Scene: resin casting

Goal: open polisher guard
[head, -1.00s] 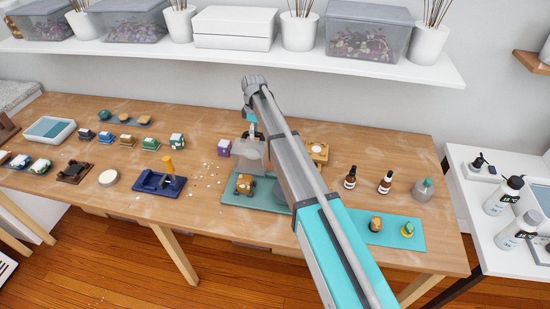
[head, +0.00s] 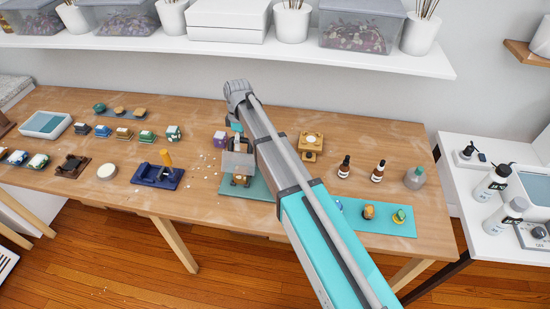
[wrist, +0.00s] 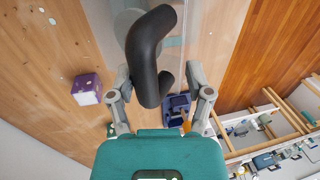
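The polisher stands on a green mat (head: 262,187) at the middle of the table, partly behind my arm in the head view. Its guard (head: 238,160) shows as a pale grey, see-through box over the front. A small brown and white piece (head: 241,180) shows at its lower edge. In the wrist view a thick black curved handle (wrist: 150,60) lies between the fingers of my gripper (wrist: 158,80). The fingers are apart, with a gap visible on the right side; contact on the left is unclear.
A purple block (wrist: 86,89) stands beside the polisher. A blue fixture with an orange handle (head: 160,176) is to the left. Dropper bottles (head: 344,168) and a teal mat (head: 385,219) with small castings are to the right. A white shelf (head: 150,42) hangs above the back.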

